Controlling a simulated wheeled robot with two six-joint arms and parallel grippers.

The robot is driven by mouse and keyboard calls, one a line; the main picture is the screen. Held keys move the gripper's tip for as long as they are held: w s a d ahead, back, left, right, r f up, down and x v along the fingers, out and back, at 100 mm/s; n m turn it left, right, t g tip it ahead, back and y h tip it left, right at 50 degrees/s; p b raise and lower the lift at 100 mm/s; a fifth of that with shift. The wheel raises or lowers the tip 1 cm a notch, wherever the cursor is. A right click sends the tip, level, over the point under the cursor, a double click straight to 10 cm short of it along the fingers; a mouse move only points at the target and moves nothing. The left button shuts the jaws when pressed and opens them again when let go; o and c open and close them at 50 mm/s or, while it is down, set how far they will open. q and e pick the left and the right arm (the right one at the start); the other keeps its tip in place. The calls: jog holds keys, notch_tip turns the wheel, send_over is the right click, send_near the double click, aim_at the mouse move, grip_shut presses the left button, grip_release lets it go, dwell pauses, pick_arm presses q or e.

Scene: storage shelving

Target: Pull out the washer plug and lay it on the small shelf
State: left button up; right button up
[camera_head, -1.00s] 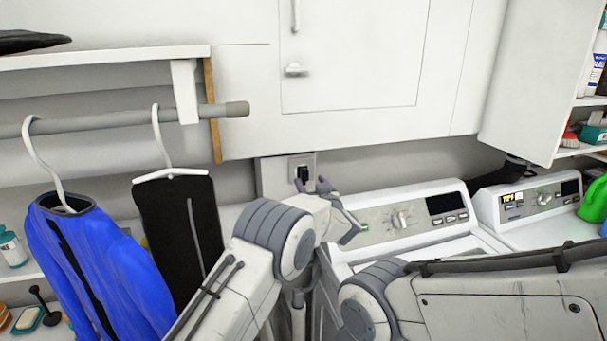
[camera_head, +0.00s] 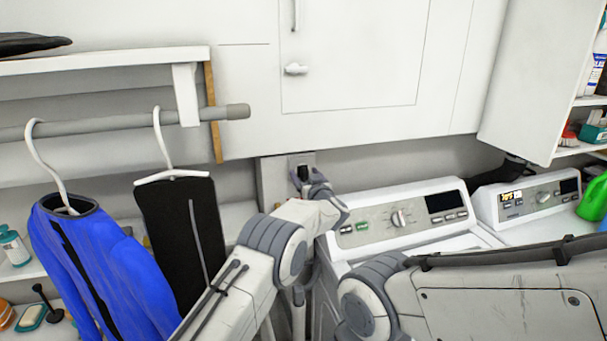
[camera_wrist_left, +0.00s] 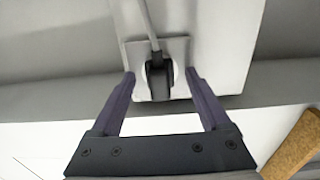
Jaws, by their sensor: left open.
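The dark washer plug (camera_head: 303,171) sits in a grey wall outlet (camera_head: 270,181) below the white cabinet. My left gripper (camera_head: 309,178) is at the outlet and partly covers the plug in the head view. In the left wrist view the left gripper (camera_wrist_left: 160,78) is open, with one finger on each side of the plug (camera_wrist_left: 158,84). Small gaps show between the fingers and the plug. A grey cord runs from the plug. My right arm comes in at the lower right, but its gripper is out of view. Which shelf is the small shelf is unclear.
The washer's control panel (camera_head: 404,218) is just right of my left gripper, with a second machine (camera_head: 528,201) beyond. The white cabinet (camera_head: 350,75) overhangs the outlet. A blue garment (camera_head: 100,265) and a black one (camera_head: 183,235) hang on the left. A left shelf (camera_head: 130,57) holds a dark item.

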aim_at(306, 176)
dwell(0.8)
pick_arm(q)
grip_shut()
jog(key=shift+v, duration=3)
